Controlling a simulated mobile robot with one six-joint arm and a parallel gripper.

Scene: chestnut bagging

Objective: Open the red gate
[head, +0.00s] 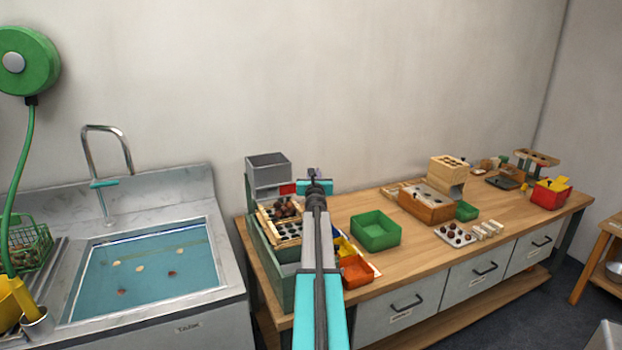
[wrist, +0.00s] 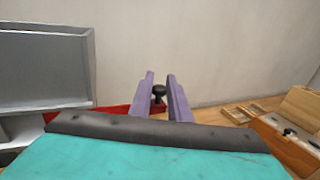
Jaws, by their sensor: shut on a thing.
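The red gate (head: 287,188) shows as a small red patch below the grey hopper, just left of my gripper (head: 316,176). In the wrist view the gate is a red strip (wrist: 118,111) behind my gripper, partly hidden by my wrist. A black knob (wrist: 158,92) stands between the two purple fingers of my gripper (wrist: 160,76). The fingers are shut on this knob, which appears to belong to the red gate. The head view hides the knob behind my arm.
The grey hopper (head: 268,162) stands close on the left and also fills the wrist view's left side (wrist: 40,65). Below it is a wooden tray with chestnuts (head: 267,219). A green bin (head: 376,231) sits to the right. The sink basin (head: 150,270) is at left.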

